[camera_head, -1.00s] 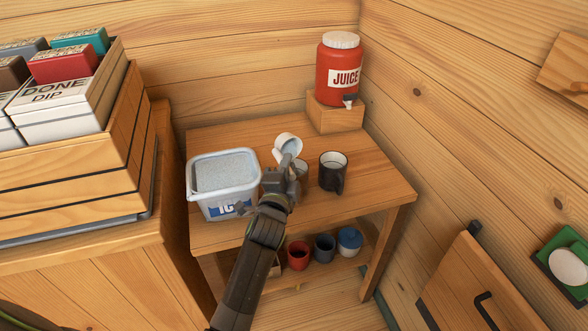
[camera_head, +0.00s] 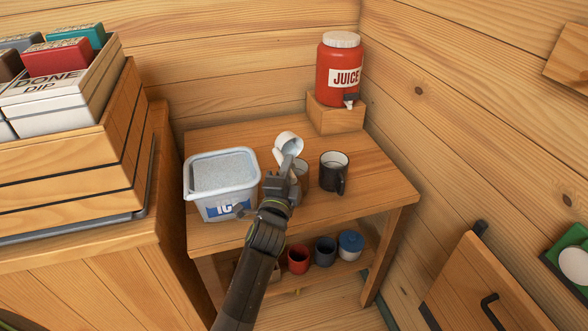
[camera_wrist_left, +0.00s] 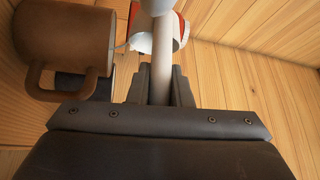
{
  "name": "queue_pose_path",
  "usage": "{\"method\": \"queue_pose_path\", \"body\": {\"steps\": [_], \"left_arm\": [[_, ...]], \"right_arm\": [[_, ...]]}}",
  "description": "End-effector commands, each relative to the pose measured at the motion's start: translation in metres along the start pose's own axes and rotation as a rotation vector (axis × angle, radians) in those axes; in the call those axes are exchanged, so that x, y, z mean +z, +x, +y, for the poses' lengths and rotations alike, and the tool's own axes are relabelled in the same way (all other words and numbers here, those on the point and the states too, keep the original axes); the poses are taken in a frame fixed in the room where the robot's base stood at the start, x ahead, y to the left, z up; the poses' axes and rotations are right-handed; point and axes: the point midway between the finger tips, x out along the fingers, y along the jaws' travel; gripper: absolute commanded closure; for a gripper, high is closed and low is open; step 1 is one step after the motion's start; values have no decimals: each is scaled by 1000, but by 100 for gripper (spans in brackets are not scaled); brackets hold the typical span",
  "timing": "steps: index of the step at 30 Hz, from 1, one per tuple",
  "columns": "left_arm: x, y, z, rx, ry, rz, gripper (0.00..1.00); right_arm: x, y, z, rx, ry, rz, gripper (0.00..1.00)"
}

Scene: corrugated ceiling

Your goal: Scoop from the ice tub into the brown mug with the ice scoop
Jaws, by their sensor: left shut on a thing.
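The ice tub (camera_head: 222,204) is a white square tub filled nearly to the rim with pale ice, at the left of the small wooden table. My left gripper (camera_head: 277,184), right of the tub, is shut on the handle of the white ice scoop (camera_head: 289,143). The scoop's round bowl is held up in front of the gripper, tilted; I cannot tell what it holds. Its handle (camera_wrist_left: 161,72) runs up between the fingers in the wrist view. The brown mug (camera_wrist_left: 68,32) shows left of the handle there; in the head view it is mostly hidden behind my gripper. My right gripper is out of view.
A black mug (camera_head: 334,175) stands right of the gripper. A red juice dispenser (camera_head: 339,75) sits on a wooden block (camera_head: 335,117) at the back. Several cups stand on the lower shelf. A wooden crate (camera_head: 75,165) is at the left. The table's front right is clear.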

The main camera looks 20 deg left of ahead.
Motion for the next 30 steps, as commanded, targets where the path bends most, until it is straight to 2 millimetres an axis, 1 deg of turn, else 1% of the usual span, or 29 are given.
{"method": "queue_pose_path", "body": {"steps": [8,20,30], "left_arm": [[0,-1,3,-23,22,7,100],[-1,-2,5,-53,53,16,100],[-2,-4,8,-80,79,24,100]], "right_arm": [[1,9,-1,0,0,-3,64],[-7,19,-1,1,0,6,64],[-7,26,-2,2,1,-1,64]]}}
